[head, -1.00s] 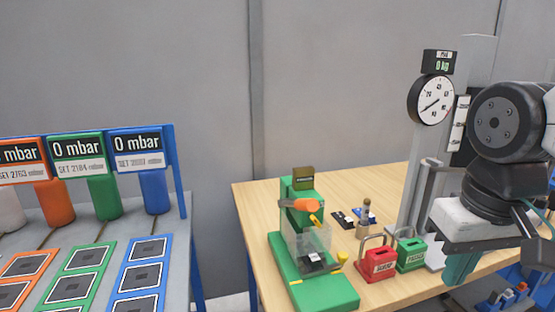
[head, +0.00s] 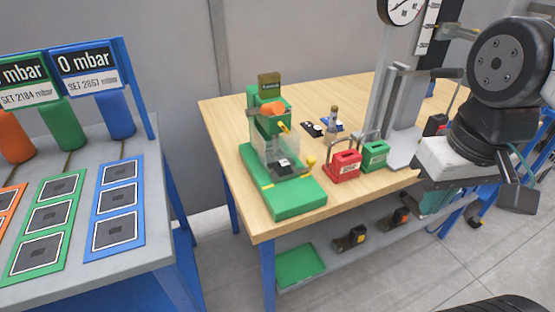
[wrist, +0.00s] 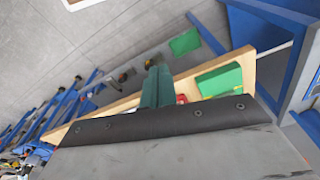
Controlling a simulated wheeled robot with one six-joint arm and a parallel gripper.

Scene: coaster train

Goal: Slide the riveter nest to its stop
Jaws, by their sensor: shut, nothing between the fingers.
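The green riveter (head: 285,200) stands on the near left part of the wooden table, with an orange part and a small label block on top. Its nest (head: 283,168) is a small dark and white piece low in front, partly behind a clear guard (head: 276,150). A yellow knob (head: 310,163) sits at the nest's right. My gripper's teal fingers (wrist: 157,87) are shut and empty in the wrist view. In the head view they are mostly hidden under my wrist at the right, well apart from the riveter.
A red block (head: 343,165) and a green block (head: 374,155) with loop handles stand right of the riveter. A gauge post (head: 383,105) rises behind them. A lower shelf (head: 345,262) holds a green tray (head: 300,265). A bench with coloured panels (head: 120,200) stands left, across a gap.

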